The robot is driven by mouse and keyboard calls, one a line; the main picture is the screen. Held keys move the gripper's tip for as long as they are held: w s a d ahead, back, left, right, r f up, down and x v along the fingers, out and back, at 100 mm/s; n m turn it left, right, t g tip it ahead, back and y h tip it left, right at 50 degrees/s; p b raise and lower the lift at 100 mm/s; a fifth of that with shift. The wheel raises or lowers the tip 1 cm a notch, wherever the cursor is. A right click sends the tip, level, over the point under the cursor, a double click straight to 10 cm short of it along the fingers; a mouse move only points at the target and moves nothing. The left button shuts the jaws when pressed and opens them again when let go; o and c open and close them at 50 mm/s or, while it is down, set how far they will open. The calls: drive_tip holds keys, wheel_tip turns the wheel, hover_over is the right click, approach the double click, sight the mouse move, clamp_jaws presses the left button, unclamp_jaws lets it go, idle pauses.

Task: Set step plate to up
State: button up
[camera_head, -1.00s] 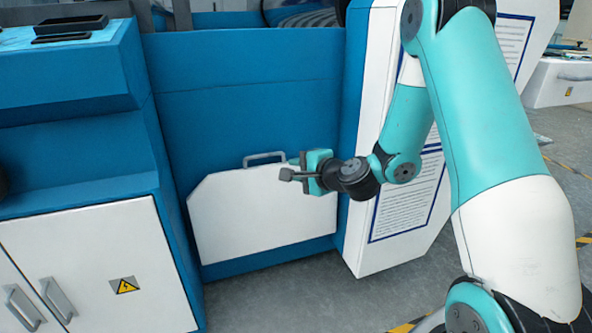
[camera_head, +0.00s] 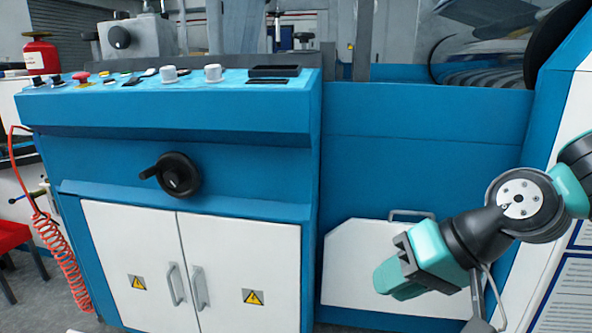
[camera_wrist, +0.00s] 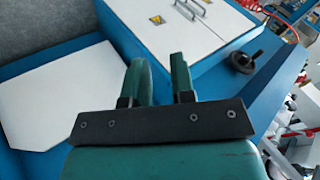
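The step plate (camera_head: 350,250) is a white panel with cut upper corners, standing upright against the lower blue front of the machine. Its grey handle (camera_head: 412,214) is at the top edge. In the wrist view the white plate (camera_wrist: 60,95) is at the left. My gripper (camera_head: 392,275) is in front of the plate's right part in the head view and hides some of it. In the wrist view my gripper (camera_wrist: 160,78) shows two teal fingers apart with nothing between them. I cannot tell how far it is from the plate.
A white double-door cabinet (camera_head: 240,265) stands left of the plate. A black crank handwheel (camera_head: 178,175) sticks out above it. A control panel with knobs (camera_head: 190,85) is on top. A red coiled hose (camera_head: 62,250) hangs at the far left.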

drive_tip(key=s+d+r+n+g+h+p, duration=0.1)
drive_tip(key=s+d+r+n+g+h, duration=0.15)
drive_tip(key=s+n, duration=0.65)
wheel_tip(320, 180, up, 37)
drive_tip(key=s+a+m+p, duration=0.1)
drive_tip(key=s+m+p, duration=0.1)
drive_tip(key=p, duration=3.5)
drive_tip(key=shift+s+m+g+h, duration=0.35)
drive_tip(key=shift+s+m+g, duration=0.1)
drive_tip(key=shift+m, duration=0.25)
